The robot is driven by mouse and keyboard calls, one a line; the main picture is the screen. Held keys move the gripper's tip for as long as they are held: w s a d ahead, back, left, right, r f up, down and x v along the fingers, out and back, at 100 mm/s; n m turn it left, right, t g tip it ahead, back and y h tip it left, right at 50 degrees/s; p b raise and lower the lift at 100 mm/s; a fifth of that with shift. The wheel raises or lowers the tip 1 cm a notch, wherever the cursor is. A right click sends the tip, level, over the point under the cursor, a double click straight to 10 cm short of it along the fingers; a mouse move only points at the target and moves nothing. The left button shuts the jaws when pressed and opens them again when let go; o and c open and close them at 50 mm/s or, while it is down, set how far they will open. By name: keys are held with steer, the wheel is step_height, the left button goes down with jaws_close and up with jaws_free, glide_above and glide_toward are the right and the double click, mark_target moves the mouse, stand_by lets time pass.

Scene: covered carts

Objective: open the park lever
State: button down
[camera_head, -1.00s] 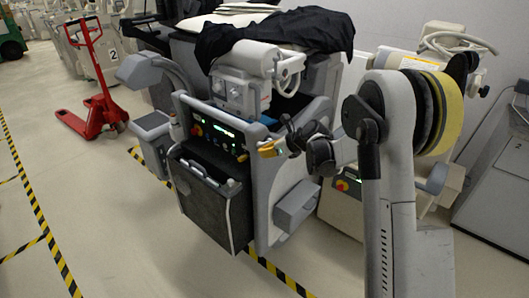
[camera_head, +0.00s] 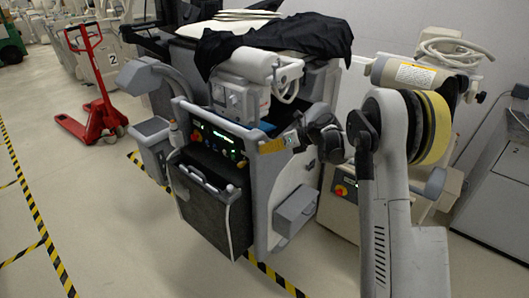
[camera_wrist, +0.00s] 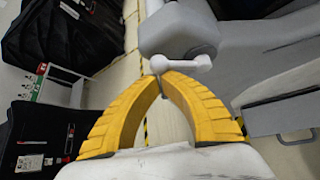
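A small pale lever (camera_wrist: 182,63) with rounded ends shows in the wrist view beside a grey housing; I take it to be the park lever. The yellow fingers of my gripper (camera_wrist: 160,78) curve in until their tips nearly meet at the lever's left end. A thin grey piece shows between the tips, so the gripper appears shut on the lever's end. In the head view my gripper (camera_head: 268,146) is at the right edge of the cart's control panel (camera_head: 218,138). The lever cannot be made out there.
The grey cart (camera_head: 290,180) has a black bin (camera_head: 215,205) on its front and a black cover (camera_head: 280,36) on top. A red pallet jack (camera_head: 100,110) stands at the left. Floor at the front left is clear. Another cart stands close behind my arm.

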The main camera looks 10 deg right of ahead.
steer(key=shift+w+d+r, duration=0.15)
steer(key=shift+r, duration=0.2)
steer(key=shift+w+d+r+p, duration=0.25)
steer(key=shift+d+r+p, duration=0.1)
steer(key=shift+r, duration=0.1)
stand_by(0.6)
stand_by(0.4)
